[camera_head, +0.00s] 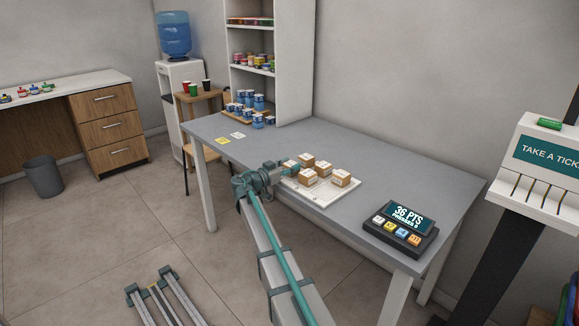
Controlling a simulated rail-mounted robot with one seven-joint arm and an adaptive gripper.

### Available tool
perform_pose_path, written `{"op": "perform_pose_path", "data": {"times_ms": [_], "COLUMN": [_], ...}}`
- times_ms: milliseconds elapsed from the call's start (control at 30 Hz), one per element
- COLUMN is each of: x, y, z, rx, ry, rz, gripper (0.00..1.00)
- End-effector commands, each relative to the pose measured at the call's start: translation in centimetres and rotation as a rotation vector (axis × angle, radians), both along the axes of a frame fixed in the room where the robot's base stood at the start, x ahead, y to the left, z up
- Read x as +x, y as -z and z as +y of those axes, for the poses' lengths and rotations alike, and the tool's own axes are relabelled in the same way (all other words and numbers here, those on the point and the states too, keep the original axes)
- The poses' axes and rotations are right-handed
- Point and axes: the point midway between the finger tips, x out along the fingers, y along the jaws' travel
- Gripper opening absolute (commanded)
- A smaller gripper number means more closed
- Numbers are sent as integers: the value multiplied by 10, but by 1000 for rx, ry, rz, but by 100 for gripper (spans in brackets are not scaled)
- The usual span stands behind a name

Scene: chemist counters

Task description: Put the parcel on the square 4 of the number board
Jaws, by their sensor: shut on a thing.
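The number board (322,201) is a pale board lying on the grey table. Several small brown parcels with white tops, such as this parcel (341,177), stand on it or just above it. The square numbers are too small or covered to read. My gripper (287,166) is at the board's left side, close beside the parcels, and is shut on a parcel. The held parcel is mostly hidden by my gripper, and I cannot tell whether it touches the board.
A button console (398,235) with a lit screen stands at the table's front right. Blue-and-white tubs (246,103) stand at the far left end by a shelf (279,65). Yellow and white cards (222,141) lie at the left. The middle of the grey table (330,140) behind the board is clear.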

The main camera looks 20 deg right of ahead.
Motion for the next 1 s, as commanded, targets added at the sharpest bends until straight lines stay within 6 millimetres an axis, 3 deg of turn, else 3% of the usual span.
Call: {"op": "perform_pose_path", "data": {"times_ms": [67,100,200,667,1000], "x": [0,0,0,0,-19], "y": [3,1,1,-4,-1], "z": [0,0,0,0,55], "rx": [0,0,0,0,0], "ry": [0,0,0,0,-3], "rz": [0,0,0,0,-1], "gripper": [14,58,75,76,76]}}
